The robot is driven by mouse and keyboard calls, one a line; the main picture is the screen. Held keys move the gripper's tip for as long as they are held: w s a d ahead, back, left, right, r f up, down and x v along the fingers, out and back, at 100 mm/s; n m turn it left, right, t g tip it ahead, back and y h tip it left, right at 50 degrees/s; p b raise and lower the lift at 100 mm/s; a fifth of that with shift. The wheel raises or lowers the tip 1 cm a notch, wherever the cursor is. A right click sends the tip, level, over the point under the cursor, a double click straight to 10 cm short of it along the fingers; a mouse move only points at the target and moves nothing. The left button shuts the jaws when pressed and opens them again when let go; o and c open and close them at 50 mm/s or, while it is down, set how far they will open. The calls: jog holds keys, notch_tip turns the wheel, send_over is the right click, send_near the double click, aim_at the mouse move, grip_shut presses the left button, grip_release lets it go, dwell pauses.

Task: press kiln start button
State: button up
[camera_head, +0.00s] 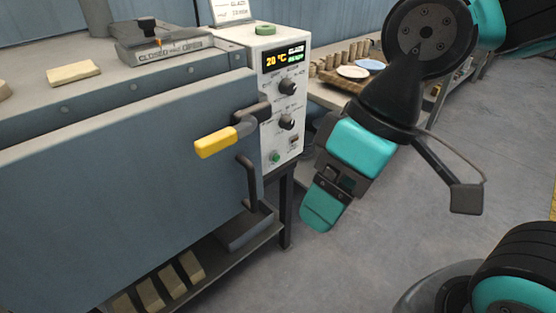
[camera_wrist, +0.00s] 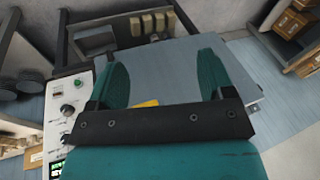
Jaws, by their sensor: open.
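The white kiln control panel (camera_head: 283,105) stands at the right end of the grey kiln (camera_head: 120,170). A small green button (camera_head: 275,157) sits low on the panel's front, beside a small switch (camera_head: 294,141). The button also shows at the left in the wrist view (camera_wrist: 79,84). A green piece (camera_head: 265,30) is on top of the panel housing. My gripper (camera_head: 322,204) hangs right of the panel, apart from it, pointing down. In the wrist view its two teal fingers (camera_wrist: 164,76) are spread with nothing held between them.
A yellow-tipped handle (camera_head: 215,142) juts from the kiln front, left of the panel. Black knobs (camera_head: 288,86) and a lit display reading 20 °C are on the panel. A shelf with pots and plates (camera_head: 353,71) stands behind.

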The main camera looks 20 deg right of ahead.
grip_shut()
dwell(1.5)
